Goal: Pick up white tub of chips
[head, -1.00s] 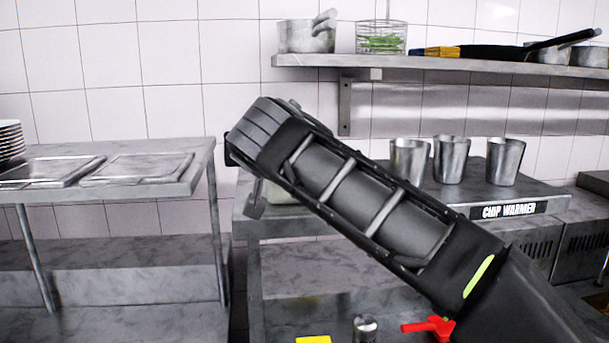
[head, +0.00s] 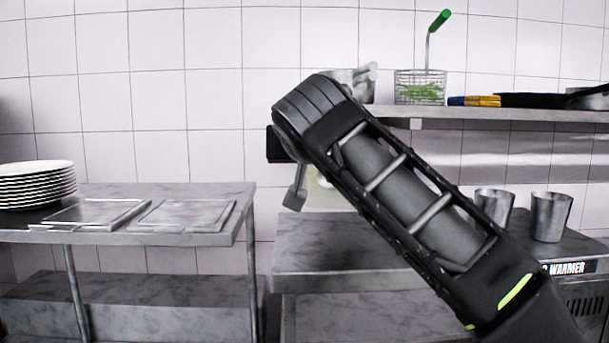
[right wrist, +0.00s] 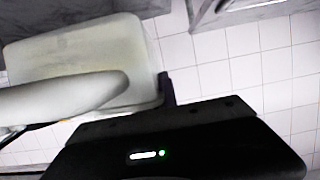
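The white tub of chips (head: 322,196) shows in the head view behind my right forearm, which hides most of it. Its visible bottom is a little above the back of the grey counter. My right gripper (head: 294,192) is at the tub's left side. In the right wrist view the pale, translucent tub (right wrist: 85,50) fills the upper left, and a light finger crosses in front of it. The right gripper appears shut on the tub's edge; the exact contact is partly hidden. The chips cannot be made out clearly. My left gripper is not in view.
The counter (head: 310,250) below has clear room. Metal cups (head: 550,215) stand on the chip warmer at right. A shelf (head: 480,112) with a wire basket (head: 419,87) is above. A side table holds stacked plates (head: 37,185) and flat trays (head: 182,215).

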